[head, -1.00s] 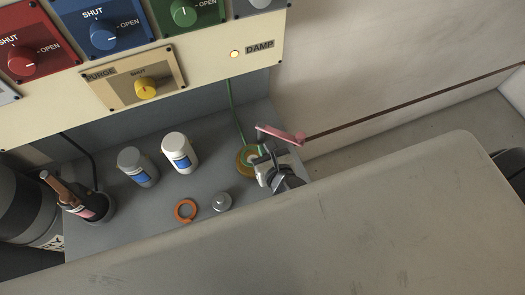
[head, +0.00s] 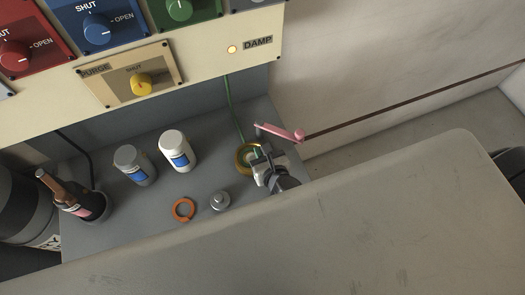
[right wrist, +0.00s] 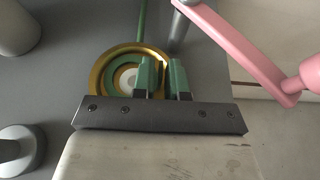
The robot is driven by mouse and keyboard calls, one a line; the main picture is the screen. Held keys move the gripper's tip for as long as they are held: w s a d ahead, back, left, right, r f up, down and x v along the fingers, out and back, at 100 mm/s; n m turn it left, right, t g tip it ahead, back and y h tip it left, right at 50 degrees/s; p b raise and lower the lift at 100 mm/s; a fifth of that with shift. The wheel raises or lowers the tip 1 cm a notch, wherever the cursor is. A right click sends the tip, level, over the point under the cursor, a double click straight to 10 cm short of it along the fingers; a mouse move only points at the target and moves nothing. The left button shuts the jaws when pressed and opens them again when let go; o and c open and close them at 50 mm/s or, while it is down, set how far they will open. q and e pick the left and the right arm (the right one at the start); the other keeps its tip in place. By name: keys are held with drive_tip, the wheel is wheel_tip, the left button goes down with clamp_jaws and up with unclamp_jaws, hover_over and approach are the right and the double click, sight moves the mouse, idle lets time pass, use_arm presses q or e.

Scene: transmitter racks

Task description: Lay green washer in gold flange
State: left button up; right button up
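The gold flange (head: 240,168) lies on the grey shelf, below the end of the green cable; in the right wrist view its gold rim (right wrist: 97,66) shows clearly. The green washer (right wrist: 109,78) lies inside the gold rim, around a pale centre, and looks roughly concentric with it. My right gripper (head: 259,156) is over the right side of the flange. In the right wrist view its two greenish fingers (right wrist: 165,72) stand a small gap apart, with nothing visible held between them. They hide the right part of washer and flange. My left gripper is not in view.
A pink lever (head: 280,132) stands close to the right gripper. The control panel (head: 205,62) overhangs behind.

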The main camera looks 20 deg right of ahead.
drive_tip(key=shift+r, duration=0.15)
drive_tip(key=shift+s, duration=0.25)
drive_tip(key=b+v, duration=0.1)
drive_tip(key=v, duration=0.9)
drive_tip(key=shift+s+r, duration=0.15)
drive_tip(key=shift+s, duration=0.15)
drive_tip(key=shift+s+r, duration=0.3)
drive_tip(key=shift+s, duration=0.1)
